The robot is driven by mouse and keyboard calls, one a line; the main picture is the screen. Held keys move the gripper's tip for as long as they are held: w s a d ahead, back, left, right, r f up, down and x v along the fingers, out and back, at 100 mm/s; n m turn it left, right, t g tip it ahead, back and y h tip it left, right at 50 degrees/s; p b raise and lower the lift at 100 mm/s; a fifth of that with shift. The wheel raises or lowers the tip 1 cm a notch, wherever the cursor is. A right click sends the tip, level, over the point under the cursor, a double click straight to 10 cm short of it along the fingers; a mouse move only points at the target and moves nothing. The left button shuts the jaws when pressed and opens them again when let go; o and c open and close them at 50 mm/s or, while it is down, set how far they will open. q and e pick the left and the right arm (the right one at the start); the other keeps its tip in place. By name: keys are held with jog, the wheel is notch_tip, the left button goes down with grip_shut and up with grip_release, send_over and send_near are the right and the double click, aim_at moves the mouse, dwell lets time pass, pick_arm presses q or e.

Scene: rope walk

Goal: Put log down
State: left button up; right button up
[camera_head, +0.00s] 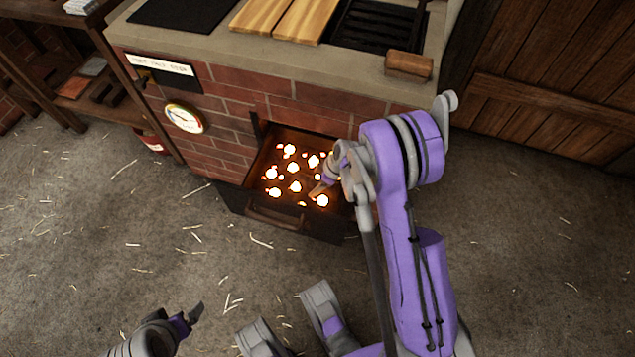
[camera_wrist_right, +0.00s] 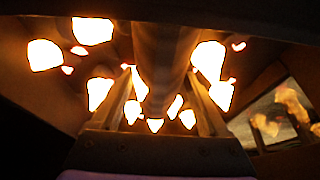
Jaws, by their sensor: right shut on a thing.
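My right gripper (camera_head: 333,178) reaches into the open firebox drawer (camera_head: 275,218), above the glowing coals (camera_head: 294,187). It is shut on the log (camera_wrist_right: 160,60), a brown round piece that runs away from me between the fingers in the right wrist view. In the head view only a small brown end of the log (camera_head: 317,189) shows beside the gripper, close over the coals. I cannot tell whether it touches them. My left gripper (camera_head: 190,318) is low at the bottom left, partly cut off by the frame; its opening is unclear.
The brick stove (camera_head: 240,95) stands behind the drawer, with a round gauge (camera_head: 184,118) on its front. Wooden boards (camera_head: 285,16) and a small wooden block (camera_head: 408,65) lie on top. A shelf (camera_head: 35,75) stands left. The straw-strewn floor (camera_head: 120,240) is open.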

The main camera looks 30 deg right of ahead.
jog(key=o, duration=1.5)
jog(key=shift+f, duration=0.1)
jog(key=shift+r, duration=0.3)
jog(key=p+v, duration=0.3)
jog(key=v, duration=0.7)
jog(key=shift+s+d+r, duration=0.1)
jog(key=shift+r, duration=0.25)
jog(key=s+a+r+m+h, duration=0.1)
jog(key=s+a+r+m, duration=0.1)
jog(key=s+a+r, duration=0.3)
jog(key=s+a+r+m+h, duration=0.1)
jog(key=s+a+r+m, duration=0.15)
jog(key=r, duration=0.35)
jog(key=s+a+r+m, duration=0.1)
jog(key=s+a, duration=0.1)
jog(key=s, duration=0.2)
jog(key=s+a+r+m, duration=0.1)
jog(key=s+r, duration=0.1)
jog(key=s, duration=0.2)
jog(key=s+a+r+m+t+h, duration=0.1)
jog(key=s+a, duration=0.1)
jog(key=s, duration=0.1)
jog(key=shift+s+a+r+m, duration=0.3)
jog(key=shift+s+m, duration=0.05)
jog(key=shift+s, duration=0.05)
